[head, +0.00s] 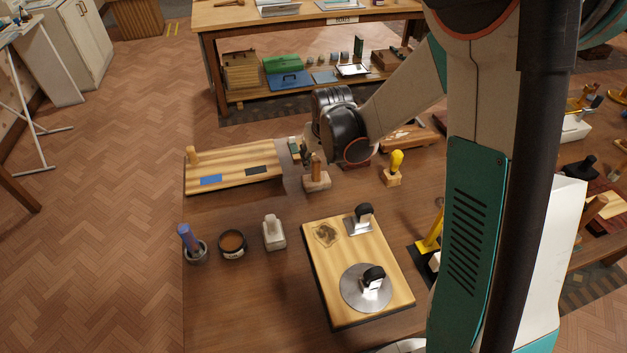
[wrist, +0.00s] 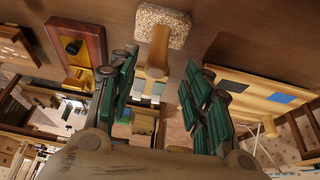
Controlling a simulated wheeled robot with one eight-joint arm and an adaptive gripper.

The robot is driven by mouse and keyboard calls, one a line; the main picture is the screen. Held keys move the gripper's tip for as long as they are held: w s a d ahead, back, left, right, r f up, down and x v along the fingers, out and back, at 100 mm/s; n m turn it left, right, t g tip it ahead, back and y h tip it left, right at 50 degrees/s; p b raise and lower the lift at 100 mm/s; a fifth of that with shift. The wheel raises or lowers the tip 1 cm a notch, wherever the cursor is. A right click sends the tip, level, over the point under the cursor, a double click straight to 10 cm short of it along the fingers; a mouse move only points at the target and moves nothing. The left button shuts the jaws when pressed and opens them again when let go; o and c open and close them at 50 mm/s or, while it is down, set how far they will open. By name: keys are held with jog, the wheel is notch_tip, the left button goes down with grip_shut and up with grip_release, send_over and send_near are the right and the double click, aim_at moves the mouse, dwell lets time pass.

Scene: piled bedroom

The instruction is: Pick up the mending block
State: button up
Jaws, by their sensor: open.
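A block with an upright wooden handle (head: 316,168) and a pale base stands on the table, and I take it for the mending block. In the wrist view its speckled base (wrist: 163,25) is at the top, with the handle pointing down between my fingers. My gripper (head: 302,153) is just behind and left of the handle in the head view. In the wrist view my gripper (wrist: 160,62) is open, with a green-padded finger on each side of the handle. I see gaps on both sides, and nothing is held.
A long wooden board (head: 230,174) with blue and dark patches lies to the left. A yellow-handled tool (head: 394,165) stands to the right. A wooden board (head: 312,262) with two black-knobbed metal pieces, a white bottle (head: 273,235) and a dark round jar (head: 232,245) are nearer.

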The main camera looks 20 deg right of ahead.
aim_at(317, 161)
jog(key=x, duration=0.3)
jog(key=shift+b, duration=0.3)
jog(key=shift+s+b+x, duration=0.15)
jog(key=shift+b+x, duration=0.5)
jog(key=shift+x, duration=0.65)
jog(key=shift+s+b+x, duration=0.15)
jog(key=shift+b+x, duration=0.5)
jog(key=shift+x, duration=0.7)
jog(key=shift+d, duration=0.15)
jog(key=shift+c, duration=0.2)
grip_shut()
